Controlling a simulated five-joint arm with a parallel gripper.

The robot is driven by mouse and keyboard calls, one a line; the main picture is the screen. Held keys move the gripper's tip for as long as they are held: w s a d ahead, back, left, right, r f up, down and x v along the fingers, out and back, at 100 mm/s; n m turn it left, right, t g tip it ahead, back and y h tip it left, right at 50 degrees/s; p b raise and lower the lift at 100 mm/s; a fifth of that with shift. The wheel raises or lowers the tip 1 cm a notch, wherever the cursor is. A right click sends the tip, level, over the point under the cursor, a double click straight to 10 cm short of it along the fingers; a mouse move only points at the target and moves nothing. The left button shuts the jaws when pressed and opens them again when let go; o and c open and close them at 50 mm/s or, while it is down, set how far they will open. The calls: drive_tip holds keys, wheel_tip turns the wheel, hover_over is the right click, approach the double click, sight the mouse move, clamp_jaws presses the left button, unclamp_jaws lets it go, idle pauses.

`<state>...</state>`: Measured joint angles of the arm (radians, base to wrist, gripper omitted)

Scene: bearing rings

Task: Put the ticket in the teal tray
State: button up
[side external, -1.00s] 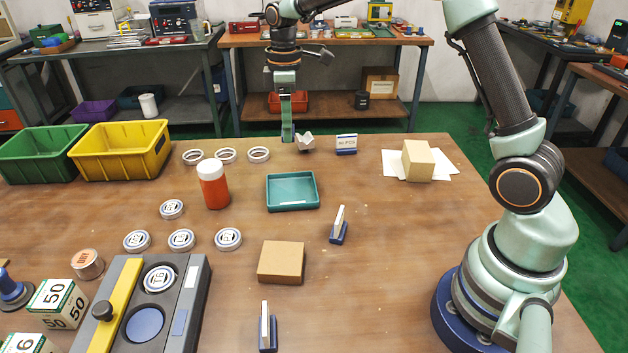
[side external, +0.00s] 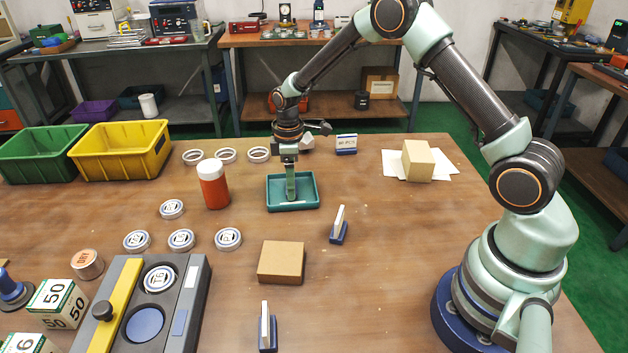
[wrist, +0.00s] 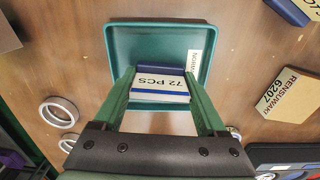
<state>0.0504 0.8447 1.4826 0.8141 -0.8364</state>
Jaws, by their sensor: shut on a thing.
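The ticket (wrist: 158,84), a white card marked "72 PCS" with blue edging, is between the fingers of my gripper (wrist: 160,72) in the wrist view. My gripper is shut on it. The teal tray (wrist: 160,23) is a shallow square tray around and beyond the ticket there. In the side view, the fingers of my gripper (side external: 291,199) point down inside the outline of the teal tray (side external: 292,207). The ticket is hidden there behind the fingers. I cannot tell whether it touches the tray floor. A white label strip shows at the tray's right side in the wrist view.
An orange-red jar with a white lid (side external: 213,185) stands left of the tray. A cardboard block (side external: 281,262) lies in front, and a card stand (side external: 339,226) is at front right. Several rings lie to the left. The table right of the tray is mostly clear.

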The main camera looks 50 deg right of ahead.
drive_tip(key=shift+f, duration=0.1)
drive_tip(key=o, duration=1.5)
drive_tip(key=shift+f, duration=0.1)
wheel_tip(320, 180, up, 12)
drive_tip(key=shift+r, duration=0.2)
drive_tip(key=s+a+r+m+t, duration=0.1)
drive_tip(key=s+r+m+t, duration=0.25)
drive_tip(key=s+r, duration=0.55)
drive_tip(key=shift+s+a+r+m+t, duration=0.35)
drive_tip(key=shift+s+m, duration=0.55)
drive_tip(key=shift+s, duration=0.9)
drive_tip(key=shift+s+a+r+m+t, duration=0.1)
drive_tip(key=shift+s+r+m+t, duration=0.35)
drive_tip(key=shift+s+m, duration=0.95)
drive_tip(key=shift+s+a+r+m+t, duration=0.25)
drive_tip(key=shift+s+r+m, duration=0.25)
drive_tip(key=shift+s, duration=1.75)
